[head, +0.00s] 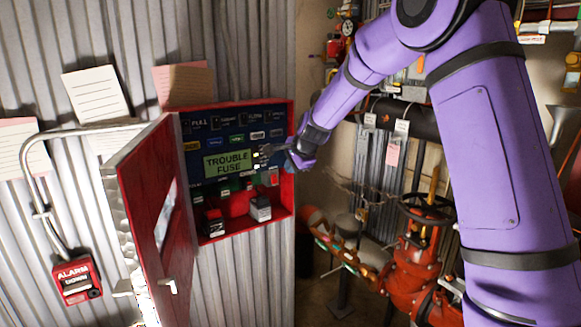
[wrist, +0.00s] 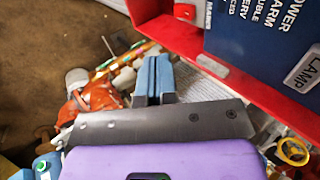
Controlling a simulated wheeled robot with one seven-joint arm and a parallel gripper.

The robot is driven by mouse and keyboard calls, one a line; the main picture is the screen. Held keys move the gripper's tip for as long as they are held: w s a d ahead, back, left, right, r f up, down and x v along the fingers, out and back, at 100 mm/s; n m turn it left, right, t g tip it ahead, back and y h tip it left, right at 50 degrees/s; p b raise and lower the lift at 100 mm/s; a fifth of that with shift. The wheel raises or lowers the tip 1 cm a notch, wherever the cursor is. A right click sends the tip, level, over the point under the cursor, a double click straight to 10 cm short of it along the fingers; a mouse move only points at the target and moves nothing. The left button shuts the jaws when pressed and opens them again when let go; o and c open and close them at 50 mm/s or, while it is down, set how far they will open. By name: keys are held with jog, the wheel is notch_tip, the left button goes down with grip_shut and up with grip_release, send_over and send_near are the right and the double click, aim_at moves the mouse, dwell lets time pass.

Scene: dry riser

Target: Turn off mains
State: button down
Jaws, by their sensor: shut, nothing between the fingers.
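A red wall cabinet (head: 262,228) stands with its door (head: 160,200) swung open to the left. Inside is a blue panel (head: 198,140) with labels, small switches and a green display reading "TROUBLE FUSE". The lower part holds a red switch block (head: 270,177) at the right and a grey block (head: 260,209) on the cabinet floor. I cannot tell which part is the mains switch.
An alarm box (head: 77,279) with a conduit is on the corrugated wall at lower left. Paper notes hang above the cabinet. Red pipework with a valve handwheel (head: 427,207) stands at the right, behind my arm.

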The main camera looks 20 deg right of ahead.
aim_at(275, 177)
jog(key=shift+w+a+r+x, duration=0.1)
jog(key=shift+w+r+x, duration=0.2)
jog(key=shift+x, duration=1.4)
jog(key=shift+w+a+r+x, duration=0.15)
jog(key=shift+w+x, duration=0.15)
jog(key=shift+x, duration=1.45)
jog(key=shift+w+d+r+x, duration=0.1)
jog(key=shift+w+r+x, duration=0.2)
jog(key=shift+x, duration=1.4)
jog(key=shift+w+a+f, duration=0.1)
jog(key=shift+w+f, duration=0.05)
jog(key=shift+w+r, duration=0.1)
jog(key=shift+r, duration=0.9)
